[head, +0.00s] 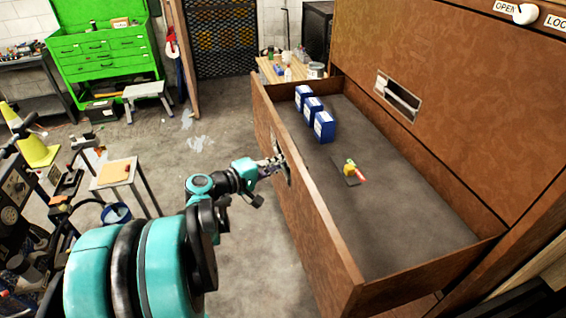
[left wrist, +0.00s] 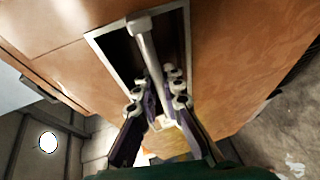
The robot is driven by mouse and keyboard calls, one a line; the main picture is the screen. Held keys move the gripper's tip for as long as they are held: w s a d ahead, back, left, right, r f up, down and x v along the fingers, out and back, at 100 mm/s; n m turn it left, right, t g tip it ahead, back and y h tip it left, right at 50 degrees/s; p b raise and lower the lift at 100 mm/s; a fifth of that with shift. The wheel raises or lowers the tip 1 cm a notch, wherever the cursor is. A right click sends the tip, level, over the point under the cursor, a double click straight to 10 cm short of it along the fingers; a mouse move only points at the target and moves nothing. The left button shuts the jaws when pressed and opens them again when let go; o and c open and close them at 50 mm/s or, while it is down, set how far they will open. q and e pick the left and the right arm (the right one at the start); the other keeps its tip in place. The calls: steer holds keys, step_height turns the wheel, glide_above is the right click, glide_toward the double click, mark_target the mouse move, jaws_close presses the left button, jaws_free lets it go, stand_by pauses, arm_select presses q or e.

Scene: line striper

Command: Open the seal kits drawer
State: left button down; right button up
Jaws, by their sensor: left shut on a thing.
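The brown wooden drawer (head: 303,222) stands pulled out from the cabinet, its grey floor exposed. Inside are several blue boxes (head: 324,127) in a row toward the far end and a small red, yellow and green item (head: 351,169) on a dark pad. My left gripper (head: 279,166) is at the drawer's outer front face. In the left wrist view, the fingers (left wrist: 160,92) are closed around the pale bar handle (left wrist: 146,50) in its framed recess. The fingers partly hide the handle's lower end. No label naming the drawer is readable. My right gripper is not in view.
Above the drawer is another closed brown front with a recessed handle (head: 398,96). A white knob (head: 525,13) sits between OPEN and LOC... labels. The concrete floor before the drawer is mostly clear.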

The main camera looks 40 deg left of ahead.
arm_select(q)
steer(key=c, duration=1.9)
jaws_free()
steer(key=v, duration=1.2)
steer(key=shift+d, duration=0.1)
